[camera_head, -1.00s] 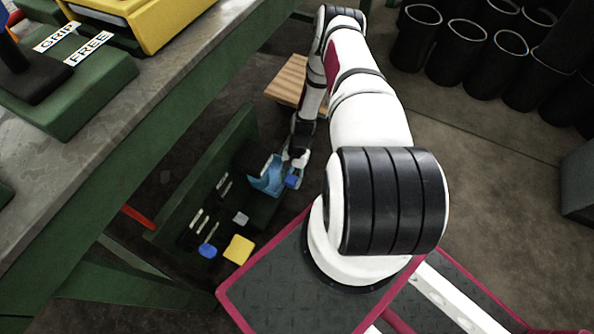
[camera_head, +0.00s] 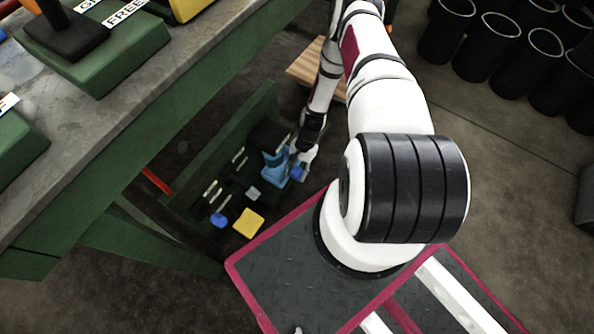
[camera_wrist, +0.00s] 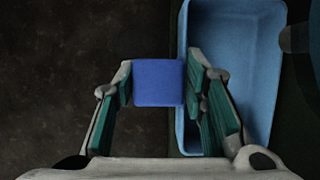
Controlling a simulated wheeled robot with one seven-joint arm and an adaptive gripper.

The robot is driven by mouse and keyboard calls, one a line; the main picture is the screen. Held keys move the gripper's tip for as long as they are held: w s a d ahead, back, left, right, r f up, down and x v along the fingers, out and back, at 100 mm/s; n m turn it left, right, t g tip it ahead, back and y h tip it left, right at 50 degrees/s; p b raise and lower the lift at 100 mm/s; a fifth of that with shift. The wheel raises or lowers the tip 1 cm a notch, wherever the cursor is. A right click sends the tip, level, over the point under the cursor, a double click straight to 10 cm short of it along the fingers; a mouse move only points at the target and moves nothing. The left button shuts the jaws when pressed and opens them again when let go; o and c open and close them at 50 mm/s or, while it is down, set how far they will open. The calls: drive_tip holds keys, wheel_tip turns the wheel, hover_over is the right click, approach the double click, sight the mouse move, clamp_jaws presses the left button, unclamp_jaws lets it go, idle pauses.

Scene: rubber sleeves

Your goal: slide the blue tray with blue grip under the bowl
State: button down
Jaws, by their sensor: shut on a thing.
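The light blue tray (camera_head: 275,173) is low beside the green bench, and its open inside (camera_wrist: 235,50) fills the right of the wrist view. Its darker blue grip (camera_wrist: 158,83) sticks out from the tray's left side in the wrist view; it also shows in the head view (camera_head: 298,173). My gripper (camera_wrist: 158,90) is shut on this grip, one finger on each side. A dark rounded thing (camera_head: 267,134), perhaps the bowl, is just behind the tray in the head view. I cannot tell whether any of the tray lies beneath it.
A low green panel (camera_head: 215,155) runs along the left of the tray. A yellow block (camera_head: 249,222), a blue piece (camera_head: 219,219) and a grey piece (camera_head: 253,194) sit nearer. Several black bins (camera_head: 500,50) stand back right.

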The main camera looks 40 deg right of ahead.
drive_tip(key=c, duration=1)
unclamp_jaws()
drive_tip(key=shift+s, duration=0.15)
drive_tip(key=shift+c, duration=0.2)
drive_tip(key=shift+r, duration=0.1)
drive_tip(key=shift+d+r, duration=0.15)
drive_tip(key=shift+r, duration=0.1)
drive_tip(key=w+d, duration=0.4)
drive_tip(key=d, duration=0.7)
drive_tip(key=shift+w+d+r, duration=0.2)
drive_tip(key=shift+d, duration=0.05)
drive_tip(key=p+v, duration=0.4)
drive_tip(key=v, duration=1.1)
drive_tip(key=shift+d+r+p, duration=0.15)
drive_tip(key=shift+r+p, duration=0.2)
